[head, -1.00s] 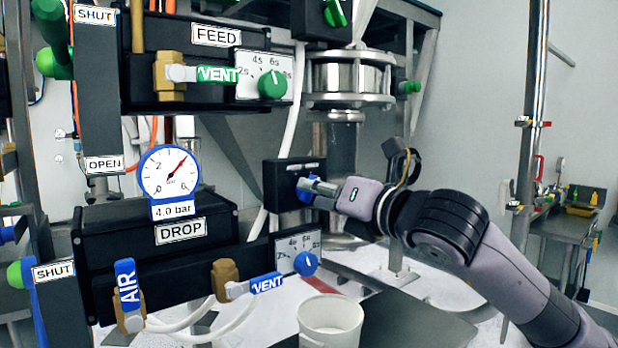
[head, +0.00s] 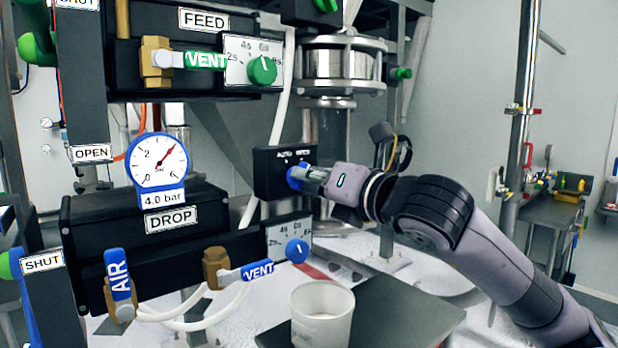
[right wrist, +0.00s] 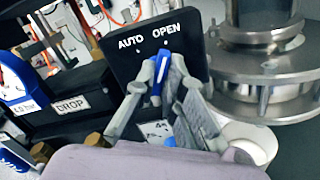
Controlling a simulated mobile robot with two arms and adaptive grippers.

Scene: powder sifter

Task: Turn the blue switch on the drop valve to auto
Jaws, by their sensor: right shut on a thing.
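The blue switch (head: 294,177) sits on a black box (head: 262,178) of the drop valve, mid-frame in the head view. The box's face reads AUTO on the left and OPEN on the right. In the right wrist view the blue switch (right wrist: 159,78) stands between my fingers, its tip nearer the OPEN mark. My right gripper (head: 306,179) reaches in from the right and is shut on the switch. Its fingers (right wrist: 165,82) lie on either side of the switch in the wrist view and hide part of it. My left gripper is not in view.
The DROP panel (head: 125,225), with a pressure gauge (head: 158,163), AIR and VENT levers and a blue dial (head: 297,250), is at left. A white cup (head: 322,310) stands below the switch box. A metal flanged pipe (head: 340,65) is above. The right side has open space.

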